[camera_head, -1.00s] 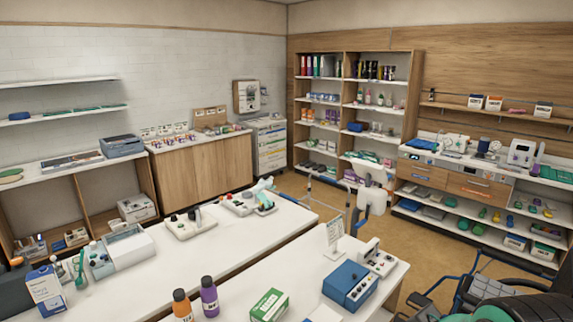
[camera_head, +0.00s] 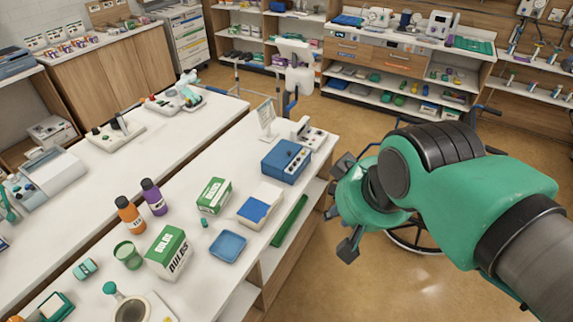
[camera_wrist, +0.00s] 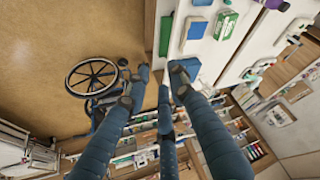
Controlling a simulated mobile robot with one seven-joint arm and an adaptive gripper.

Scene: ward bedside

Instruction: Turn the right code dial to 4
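A blue box (camera_head: 281,164) with a row of small dark dials on its light right-hand panel (camera_head: 296,158) stands at the right edge of the near white table. The dials are too small for me to read their numbers or to tell which is the right code dial. My gripper (camera_head: 338,208) is to the right of the box, out over the floor past the table edge, with its fingers spread and nothing between them. In the wrist view a blue box top (camera_wrist: 188,67) shows just beyond my fingertips (camera_wrist: 160,80), partly hidden by a finger.
A white device with knobs (camera_head: 309,134) stands behind the blue box. A white box with a blue top (camera_head: 260,204), a blue tray (camera_head: 228,245), cartons and bottles crowd the table. A wheelchair (camera_wrist: 92,77) stands on the floor nearby.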

